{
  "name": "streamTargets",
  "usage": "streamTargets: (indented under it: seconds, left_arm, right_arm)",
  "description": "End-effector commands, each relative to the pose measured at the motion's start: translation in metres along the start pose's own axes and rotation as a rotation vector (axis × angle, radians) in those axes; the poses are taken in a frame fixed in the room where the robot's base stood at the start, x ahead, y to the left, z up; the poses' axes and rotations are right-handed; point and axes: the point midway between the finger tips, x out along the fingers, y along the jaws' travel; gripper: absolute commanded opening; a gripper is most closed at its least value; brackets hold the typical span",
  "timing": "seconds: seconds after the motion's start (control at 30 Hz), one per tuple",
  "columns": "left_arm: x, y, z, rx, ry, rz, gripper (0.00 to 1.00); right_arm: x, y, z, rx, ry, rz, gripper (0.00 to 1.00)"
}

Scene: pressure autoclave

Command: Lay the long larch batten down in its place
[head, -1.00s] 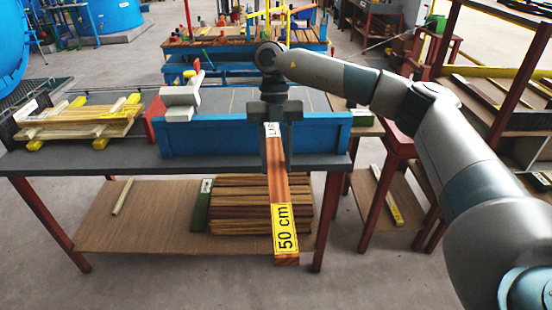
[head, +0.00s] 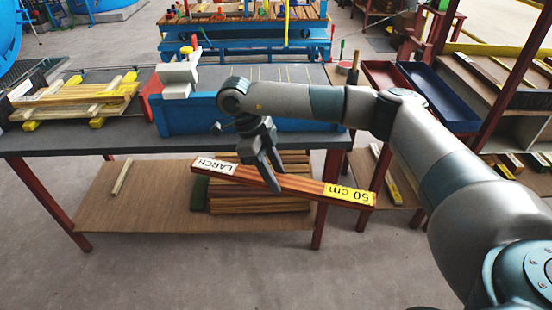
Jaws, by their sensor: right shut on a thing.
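The long larch batten (head: 302,184) is reddish brown, with a white LARCH label at its left end and a yellow 50 cm label at its right end. My right gripper (head: 268,178) is shut on it, left of its middle. The batten is held in front of the workbench's front edge, slanting down to the right. A stack of pale battens (head: 75,98) lies across yellow-ended bearers on the left of the bench. Which place belongs to the larch batten cannot be told. My left gripper is not in view.
The grey workbench (head: 75,143) carries a blue-fronted fixture (head: 195,113), partly hidden by my right arm, and a white and red clamp-like part (head: 178,75). Brown boards (head: 240,202) are piled on the lower shelf. A dark blue tray (head: 440,98) stands at right. The bench's front left is clear.

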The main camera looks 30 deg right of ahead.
Motion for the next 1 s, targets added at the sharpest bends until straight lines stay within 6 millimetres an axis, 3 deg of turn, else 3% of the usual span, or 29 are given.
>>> streamTargets:
  seconds: [0.1,0.4,0.7,1.0]
  left_arm:
    - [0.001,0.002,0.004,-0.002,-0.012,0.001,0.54]
    - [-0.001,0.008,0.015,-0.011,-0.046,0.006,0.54]
    - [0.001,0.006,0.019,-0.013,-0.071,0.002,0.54]
    - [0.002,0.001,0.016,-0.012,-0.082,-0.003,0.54]
  right_arm:
    - [0.019,0.009,0.007,-0.263,0.0,-0.109,0.01]
    - [0.053,0.03,0.022,-0.904,-0.002,-0.374,0.01]
    - [0.071,0.055,0.034,-1.479,-0.004,-0.615,0.01]
    - [0.076,0.081,0.042,-1.956,-0.004,-0.816,0.01]
